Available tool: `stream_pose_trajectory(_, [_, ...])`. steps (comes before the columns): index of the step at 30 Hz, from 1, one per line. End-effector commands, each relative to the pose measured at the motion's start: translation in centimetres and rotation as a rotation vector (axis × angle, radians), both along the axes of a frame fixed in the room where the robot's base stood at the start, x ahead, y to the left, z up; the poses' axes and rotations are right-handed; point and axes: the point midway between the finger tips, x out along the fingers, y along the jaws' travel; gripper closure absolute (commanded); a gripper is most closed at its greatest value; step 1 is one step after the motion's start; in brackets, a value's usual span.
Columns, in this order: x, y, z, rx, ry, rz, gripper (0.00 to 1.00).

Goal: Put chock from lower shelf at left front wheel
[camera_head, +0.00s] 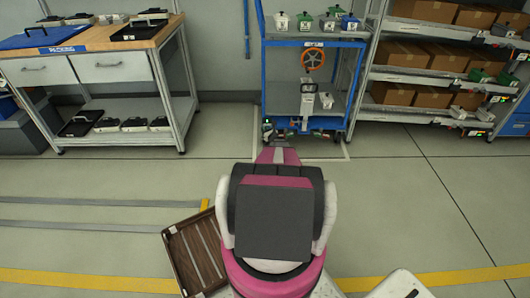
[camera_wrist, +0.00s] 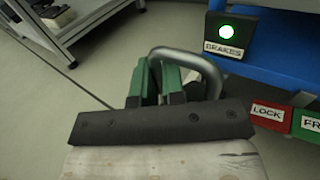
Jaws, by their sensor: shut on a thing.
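My gripper (camera_head: 279,141) is low at the front left foot of the blue cart (camera_head: 263,90). In the wrist view it is shut on a green chock (camera_wrist: 178,78) with a bent grey metal handle, held just off the cart's blue lower frame (camera_wrist: 255,55). The fingertips and the chock's far side are mostly hidden. The left front wheel cannot be made out clearly behind my gripper. I cannot tell whether the chock touches floor or wheel.
The cart has a BRAKES box (camera_wrist: 230,32) with a lit green lamp, a red LOCK pedal (camera_wrist: 268,115) and a green pedal (camera_wrist: 306,124). A workbench (camera_head: 120,40) stands left, racks with cartons (camera_head: 402,55) right. A brown slatted crate (camera_head: 195,250) is beside me.

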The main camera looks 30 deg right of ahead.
Motion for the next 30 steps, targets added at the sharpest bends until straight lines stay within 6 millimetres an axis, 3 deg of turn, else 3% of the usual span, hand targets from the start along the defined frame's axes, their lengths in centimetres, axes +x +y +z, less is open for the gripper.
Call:
stream_pose_trajectory(8, [0.1,-0.7,-2.9,-0.001,0.000,-0.010,1.00])
stream_pose_trajectory(22, [0.1,-0.7,-13.2,0.000,0.000,-0.010,1.00])
stream_pose_trajectory(25, [0.1,-0.6,-14.3,0.000,-0.001,-0.009,1.00])
stream_pose_trajectory(30, [0.8,-0.6,-14.6,-0.001,-0.002,-0.008,1.00])
